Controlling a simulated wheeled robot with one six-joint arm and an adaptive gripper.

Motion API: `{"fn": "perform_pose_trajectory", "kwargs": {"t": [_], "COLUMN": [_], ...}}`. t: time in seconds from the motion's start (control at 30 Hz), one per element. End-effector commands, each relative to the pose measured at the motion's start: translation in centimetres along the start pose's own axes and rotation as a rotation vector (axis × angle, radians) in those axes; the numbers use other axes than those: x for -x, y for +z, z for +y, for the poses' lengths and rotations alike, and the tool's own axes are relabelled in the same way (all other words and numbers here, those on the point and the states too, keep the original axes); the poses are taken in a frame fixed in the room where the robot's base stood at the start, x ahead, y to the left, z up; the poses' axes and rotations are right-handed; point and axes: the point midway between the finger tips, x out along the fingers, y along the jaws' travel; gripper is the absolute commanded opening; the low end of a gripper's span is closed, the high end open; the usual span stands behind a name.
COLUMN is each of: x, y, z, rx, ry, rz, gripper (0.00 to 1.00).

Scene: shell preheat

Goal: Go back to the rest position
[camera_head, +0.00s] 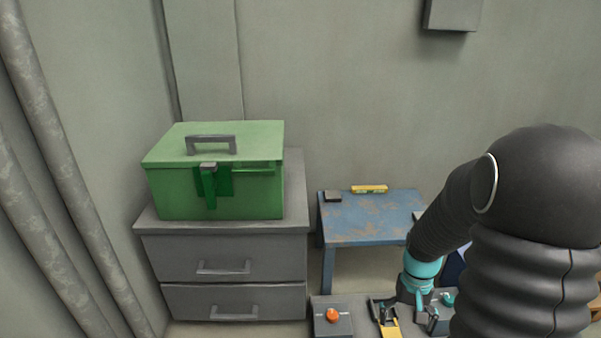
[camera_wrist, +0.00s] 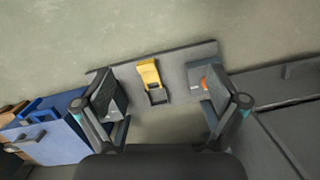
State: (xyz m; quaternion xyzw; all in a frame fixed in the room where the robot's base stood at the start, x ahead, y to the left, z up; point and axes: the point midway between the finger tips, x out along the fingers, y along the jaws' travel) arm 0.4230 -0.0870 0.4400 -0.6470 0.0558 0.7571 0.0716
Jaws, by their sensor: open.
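My arm comes in from the right in the head view, and its end points down over the grey bench with the orange-knob box. My gripper (camera_wrist: 168,112) is open in the wrist view, its two dark fingers spread wide with nothing held between them. A yellow-and-black device (camera_wrist: 149,78) lies on the grey bench top (camera_wrist: 178,64) beyond the gap between the fingers. It also shows in the head view (camera_head: 389,326), beside the gripper. The fingertips are partly hidden in the head view.
A small grey box with an orange knob (camera_head: 333,315) sits left of the device. A green toolbox (camera_head: 216,200) stands on a grey drawer cabinet (camera_head: 222,246) at left. A worn blue table (camera_head: 370,228) stands behind, bearing a yellow level (camera_head: 369,189). A wall box (camera_head: 452,14) hangs above.

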Motion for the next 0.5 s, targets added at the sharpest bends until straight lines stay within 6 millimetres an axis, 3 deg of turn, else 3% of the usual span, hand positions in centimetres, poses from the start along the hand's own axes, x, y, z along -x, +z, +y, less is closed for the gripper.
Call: {"fn": "perform_pose_trajectory", "kwargs": {"t": [0.03,0.2,0.5], "x": [1.6,5.7,11.6], "y": [0.9,3.9,9.3], "z": [-0.4,-1.6,-3.5], "rx": [0.003,0.012,0.047], "ry": [0.003,0.008,0.010], "rz": [0.023,0.085,0.227], "gripper": [0.96,0.96,0.96]}}
